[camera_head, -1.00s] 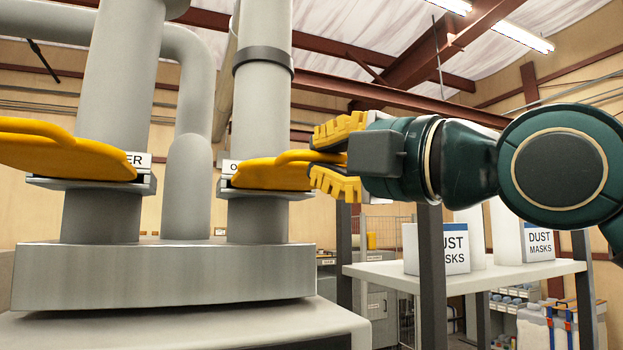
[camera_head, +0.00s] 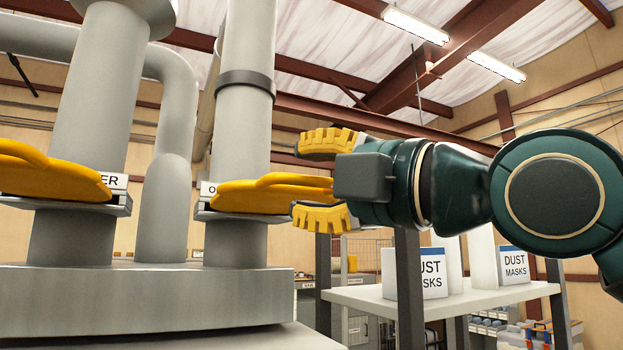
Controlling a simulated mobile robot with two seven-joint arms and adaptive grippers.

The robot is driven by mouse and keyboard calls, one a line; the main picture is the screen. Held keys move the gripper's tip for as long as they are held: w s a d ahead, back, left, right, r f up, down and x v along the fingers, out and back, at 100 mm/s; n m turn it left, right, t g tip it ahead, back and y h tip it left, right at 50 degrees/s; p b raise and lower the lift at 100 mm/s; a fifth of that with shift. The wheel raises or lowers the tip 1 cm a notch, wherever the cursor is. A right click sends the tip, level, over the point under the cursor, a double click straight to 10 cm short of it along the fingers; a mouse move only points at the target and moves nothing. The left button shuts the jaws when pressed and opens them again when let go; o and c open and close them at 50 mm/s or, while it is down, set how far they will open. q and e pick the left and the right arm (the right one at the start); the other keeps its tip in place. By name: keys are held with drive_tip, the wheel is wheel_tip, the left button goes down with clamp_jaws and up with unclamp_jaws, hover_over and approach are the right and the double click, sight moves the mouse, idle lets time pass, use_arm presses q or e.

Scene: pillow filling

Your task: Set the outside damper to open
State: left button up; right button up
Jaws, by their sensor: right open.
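The outside damper is a yellow slide plate with a handle (camera_head: 255,194) in a grey frame on the right-hand vertical duct (camera_head: 245,130). Its label, beginning with "O", is mostly hidden behind the plate. The plate sticks out from the duct toward the right and the front. My right gripper (camera_head: 320,183) comes in from the right. Its yellow fingers are spread, one above and one below the end of the damper handle, with gaps on both sides. A second yellow damper plate (camera_head: 50,178), with a label ending in "ER", sits on the left duct. My left gripper is not in view.
Both ducts rise from a grey metal box (camera_head: 150,300). A white shelf (camera_head: 450,297) on dark posts stands behind my right arm, with dust mask boxes (camera_head: 513,265) on it. The space above my right gripper is clear.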

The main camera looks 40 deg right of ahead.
drive_tip(key=v, duration=1.1)
drive_tip(key=shift+s, duration=0.4)
